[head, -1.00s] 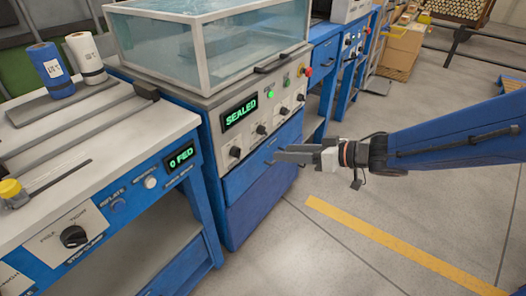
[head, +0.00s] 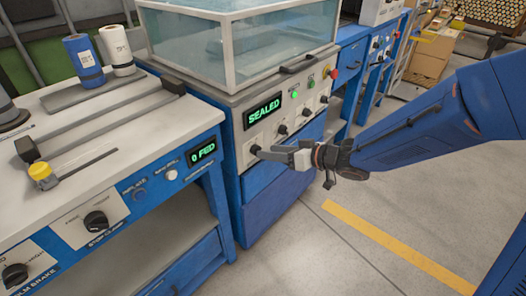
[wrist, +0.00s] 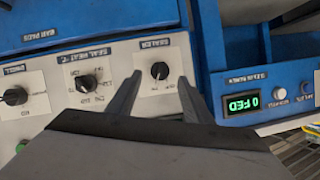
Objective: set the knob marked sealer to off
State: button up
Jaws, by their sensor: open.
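The sealer knob (wrist: 160,70) is a small black round knob on a white plate under a label reading SEALER. In the wrist view it sits between the two fingertips of my gripper (wrist: 159,78). The fingers are open, one on each side, with a gap to the knob on both sides. In the head view my gripper (head: 268,153) is at the left end of the sealing machine's front panel, close to the leftmost knob (head: 255,149). I cannot tell whether the fingers touch the panel. The knob's markings are too small to read surely.
The seal heat knob (wrist: 88,83) and dwell knob (wrist: 15,96) sit left of the sealer knob in the wrist view. A green display (head: 263,112) reads SEALED. The workbench (head: 120,103) stands left of the machine. Open floor (head: 330,250) lies in front.

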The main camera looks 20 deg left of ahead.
jog(key=shift+x, duration=2.1)
jog(key=c, duration=1.1)
